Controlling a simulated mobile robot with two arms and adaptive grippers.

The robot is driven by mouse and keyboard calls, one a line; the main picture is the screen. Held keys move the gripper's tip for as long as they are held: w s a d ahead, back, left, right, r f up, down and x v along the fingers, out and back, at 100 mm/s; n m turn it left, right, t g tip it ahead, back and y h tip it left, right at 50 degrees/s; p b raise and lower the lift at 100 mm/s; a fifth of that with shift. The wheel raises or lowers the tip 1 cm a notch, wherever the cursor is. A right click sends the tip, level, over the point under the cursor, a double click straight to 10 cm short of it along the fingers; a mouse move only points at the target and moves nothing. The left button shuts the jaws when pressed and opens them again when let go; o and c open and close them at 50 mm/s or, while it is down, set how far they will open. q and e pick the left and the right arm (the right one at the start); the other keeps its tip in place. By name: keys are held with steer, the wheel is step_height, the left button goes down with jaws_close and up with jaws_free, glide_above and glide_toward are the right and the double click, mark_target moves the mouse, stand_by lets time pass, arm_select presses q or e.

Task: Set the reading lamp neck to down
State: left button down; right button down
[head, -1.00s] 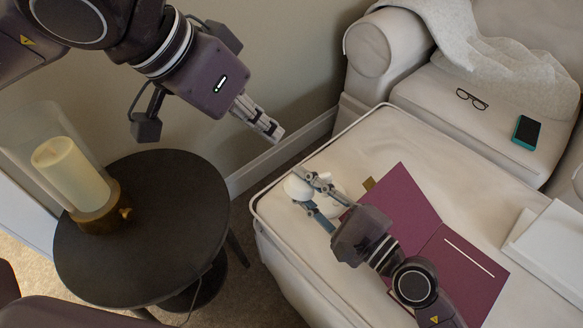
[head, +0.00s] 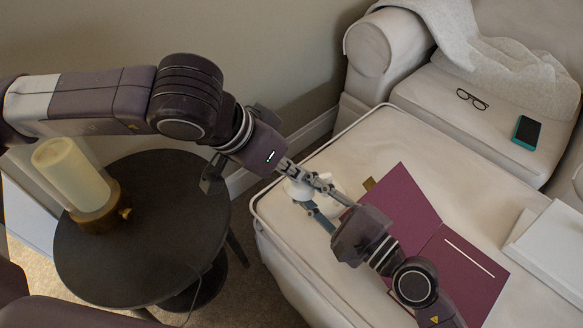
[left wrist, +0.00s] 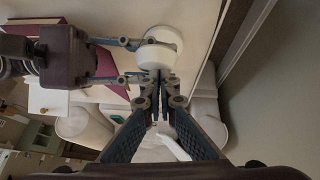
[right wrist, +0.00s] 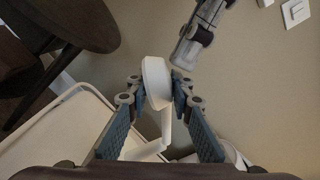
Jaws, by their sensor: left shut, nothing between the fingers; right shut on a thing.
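The reading lamp (head: 297,190) is small and white, at the near left corner of the pale ottoman (head: 340,160). My right gripper (head: 304,194) is shut around its rounded white part. In the right wrist view, this part (right wrist: 155,80) sits between the fingers, with a slender white neck (right wrist: 166,126) running below it. My left gripper (head: 289,168) is shut and empty, its tips close beside the lamp at the back left. In the left wrist view, the lamp (left wrist: 155,57) is just beyond the closed tips (left wrist: 157,82); contact cannot be told. Fingers hide part of the lamp.
An open maroon book (head: 405,205) lies on the ottoman under my right arm. Glasses (head: 472,99) and a teal-edged device (head: 527,130) lie on the sofa.

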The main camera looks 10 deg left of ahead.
arm_select(q)
steer(key=shift+f, duration=0.1)
arm_select(e)
steer(key=shift+s+f, duration=0.1)
steer(key=shift+f, duration=0.15)
